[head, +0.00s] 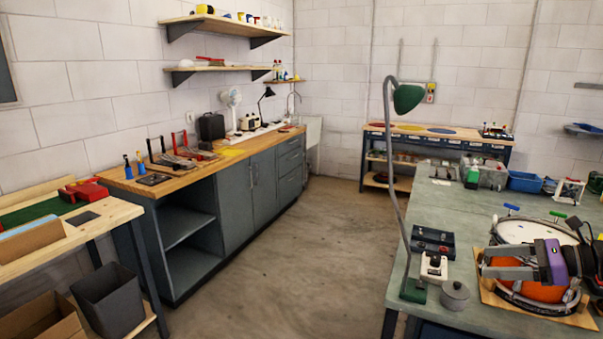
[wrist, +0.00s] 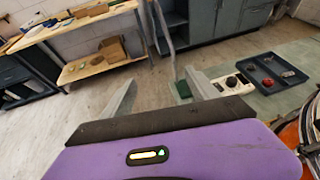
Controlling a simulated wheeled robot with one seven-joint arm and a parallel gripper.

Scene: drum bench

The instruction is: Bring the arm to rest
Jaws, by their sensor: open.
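My gripper (head: 486,261) is at the right of the head view, its purple body in front of and overlapping the orange drum (head: 535,291). Its two grey fingers point left, spread apart with nothing between them. In the wrist view the fingers (wrist: 160,88) are also apart, with the floor and the lamp's post seen between and beyond them. The drum lies on a wooden board (head: 489,296) on the green-grey bench (head: 462,214). Its edge shows at the right of the wrist view (wrist: 291,134). I cannot tell how high the gripper is above the drum.
A green lamp (head: 408,97) with a tall curved post stands at the bench's left edge. Near it are a white device (head: 434,267), a grey lidded pot (head: 455,295) and a dark tray (head: 432,240). A blue bin (head: 525,181) is farther back. The floor left of the bench is clear.

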